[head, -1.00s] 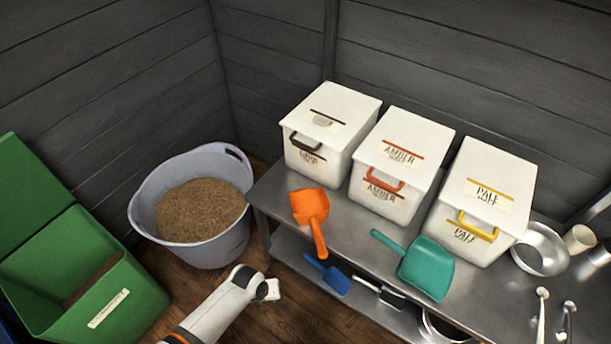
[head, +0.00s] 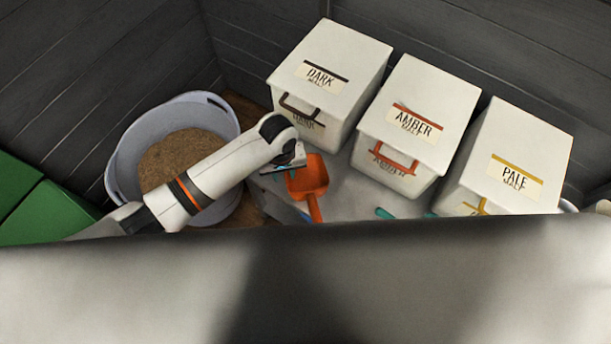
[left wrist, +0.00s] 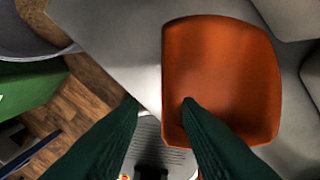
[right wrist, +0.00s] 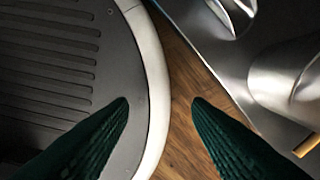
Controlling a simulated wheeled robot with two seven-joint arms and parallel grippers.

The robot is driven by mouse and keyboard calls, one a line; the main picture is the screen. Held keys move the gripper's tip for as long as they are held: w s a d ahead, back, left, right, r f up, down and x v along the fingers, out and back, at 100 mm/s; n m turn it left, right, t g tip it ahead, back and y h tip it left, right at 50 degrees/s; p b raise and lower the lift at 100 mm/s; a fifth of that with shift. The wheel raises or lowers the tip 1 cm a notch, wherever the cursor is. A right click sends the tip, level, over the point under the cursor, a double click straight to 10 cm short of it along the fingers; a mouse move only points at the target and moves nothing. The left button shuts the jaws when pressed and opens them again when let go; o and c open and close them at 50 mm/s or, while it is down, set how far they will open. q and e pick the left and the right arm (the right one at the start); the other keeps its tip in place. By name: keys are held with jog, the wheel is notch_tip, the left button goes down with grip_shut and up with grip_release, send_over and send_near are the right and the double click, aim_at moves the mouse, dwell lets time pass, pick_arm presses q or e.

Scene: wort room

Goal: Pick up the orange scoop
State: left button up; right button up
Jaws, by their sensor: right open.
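The orange scoop (head: 308,177) lies on the metal table, in front of the bins marked dark and amber. Its handle points towards the bottom of the head view. In the left wrist view the scoop's bowl (left wrist: 225,75) is large and close. My left gripper (left wrist: 160,102) is open and empty, over the left edge of the scoop, with its right finger overlapping the bowl. In the head view the left hand (head: 289,158) is just left of the scoop. My right gripper (right wrist: 160,100) is open and empty, away from the scoop, over floor.
Three white lidded bins, dark (head: 330,62), amber (head: 418,112) and pale (head: 515,160), stand behind the scoop. A grain-filled tub (head: 125,150) is at left. A large pale shape hides the lower head view, including most of the teal scoop (head: 384,213).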

aim_at(311, 183)
pick_arm(q)
jog(key=shift+w+f, duration=0.1)
jog(key=shift+f, duration=0.55)
notch_tip(311, 183, down, 5)
jog(key=shift+w+d+r+b, duration=0.15)
jog(key=shift+b, duration=0.35)
pick_arm(e)
jog(key=shift+w+f, duration=0.5)
jog(key=shift+w, duration=0.4)
pick_arm(q)
grip_shut()
pick_arm(e)
jog(key=shift+s, duration=0.2)
